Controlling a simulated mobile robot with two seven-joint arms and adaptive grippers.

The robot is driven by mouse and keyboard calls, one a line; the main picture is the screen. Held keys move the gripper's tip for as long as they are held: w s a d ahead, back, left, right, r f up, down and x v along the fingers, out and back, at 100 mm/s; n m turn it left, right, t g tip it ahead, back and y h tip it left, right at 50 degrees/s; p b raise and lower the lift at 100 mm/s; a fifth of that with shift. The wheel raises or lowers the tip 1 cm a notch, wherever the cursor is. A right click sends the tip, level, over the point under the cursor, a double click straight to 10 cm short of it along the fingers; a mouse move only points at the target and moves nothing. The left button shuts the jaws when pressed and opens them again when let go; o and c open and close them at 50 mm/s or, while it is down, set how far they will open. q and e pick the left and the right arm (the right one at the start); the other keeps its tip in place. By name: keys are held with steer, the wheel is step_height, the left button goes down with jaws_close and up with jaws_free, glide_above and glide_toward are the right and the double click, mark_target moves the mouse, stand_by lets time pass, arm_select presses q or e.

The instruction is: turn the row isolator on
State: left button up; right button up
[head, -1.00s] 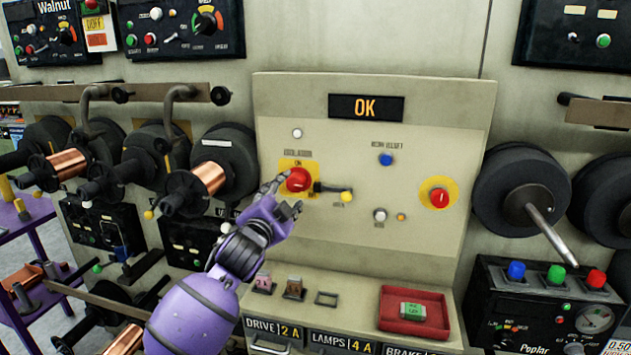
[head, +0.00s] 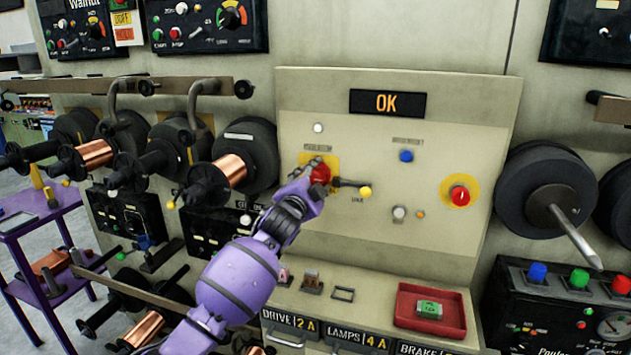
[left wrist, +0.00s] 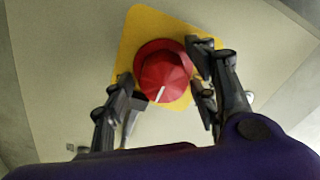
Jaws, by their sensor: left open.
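My right gripper is not in view.
Another red knob on a yellow disc (head: 460,195) and a blue button (head: 406,156) are to the right. A red tray (head: 431,311) holding a green block is on the ledge below. Copper spools (head: 229,170) on spindles stick out at left.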

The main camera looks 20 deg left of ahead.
arm_select(q)
steer(key=c, duration=1.1)
steer(key=n, duration=0.3)
steer(key=shift+d+f+n, duration=0.1)
steer(key=shift+d+n, duration=0.05)
steer(key=shift+n, duration=0.25)
steer(key=n, duration=1)
steer(key=shift+r+n, duration=0.25)
steer(key=shift+n, duration=0.05)
steer(key=shift+r+n, duration=0.2)
steer(key=shift+n, duration=1.5)
